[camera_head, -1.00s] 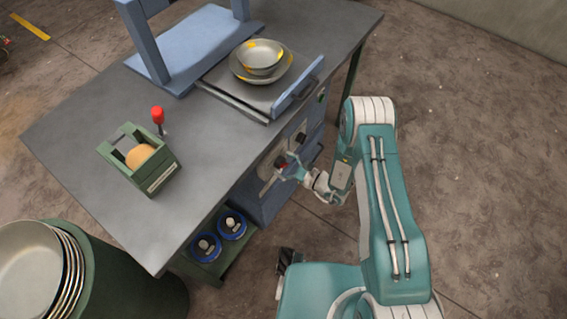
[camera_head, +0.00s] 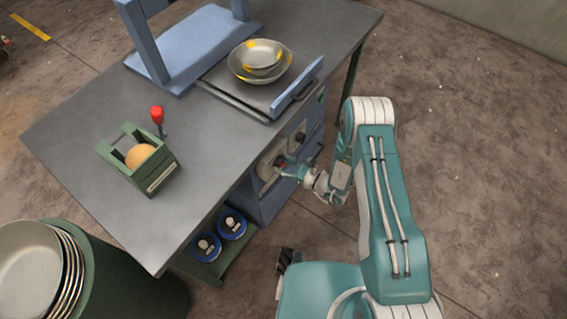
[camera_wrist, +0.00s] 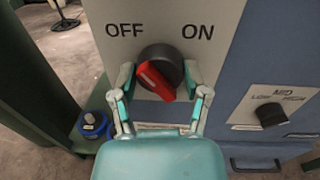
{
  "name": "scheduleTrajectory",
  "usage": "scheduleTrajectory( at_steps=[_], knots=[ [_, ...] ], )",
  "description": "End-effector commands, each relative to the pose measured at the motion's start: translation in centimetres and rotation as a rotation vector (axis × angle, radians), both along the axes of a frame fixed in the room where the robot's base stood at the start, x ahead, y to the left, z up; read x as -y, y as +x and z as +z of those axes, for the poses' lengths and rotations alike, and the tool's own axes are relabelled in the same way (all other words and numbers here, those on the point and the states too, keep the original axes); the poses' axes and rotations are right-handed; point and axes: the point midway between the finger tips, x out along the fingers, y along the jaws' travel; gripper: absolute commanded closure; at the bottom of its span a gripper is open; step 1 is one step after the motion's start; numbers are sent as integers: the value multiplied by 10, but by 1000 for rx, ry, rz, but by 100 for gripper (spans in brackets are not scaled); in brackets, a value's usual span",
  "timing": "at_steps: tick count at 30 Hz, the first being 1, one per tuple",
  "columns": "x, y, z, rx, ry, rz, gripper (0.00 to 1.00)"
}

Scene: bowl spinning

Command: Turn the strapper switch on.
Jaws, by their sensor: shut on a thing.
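The strapper switch (camera_wrist: 172,59) is a round black knob with a red bar, on a grey panel marked OFF at left and ON at right. The red bar lies slanted, its upper end toward the OFF side and its lower end to the lower right. In the wrist view my gripper (camera_wrist: 160,78) is shut on the knob, one finger on each side. In the head view my gripper (camera_head: 284,168) is at the panel on the front of the blue cabinet, and the switch there is partly hidden by it.
Right of the switch is a smaller black knob (camera_wrist: 271,114) marked LOW to HIGH. Above the panel, a tray (camera_head: 236,93) bears bowls (camera_head: 262,55). A green box (camera_head: 152,167) and a red-topped lever (camera_head: 157,115) are on the table. Stacked bowls (camera_head: 30,262) stand lower left.

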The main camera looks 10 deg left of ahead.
Motion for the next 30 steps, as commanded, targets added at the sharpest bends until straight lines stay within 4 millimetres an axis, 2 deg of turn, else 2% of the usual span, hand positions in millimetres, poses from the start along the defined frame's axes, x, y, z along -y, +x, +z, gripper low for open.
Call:
scheduleTrajectory(
  at_steps=[30],
  knots=[
    [1,7,-1,-863,364,-7,88]
  ],
)
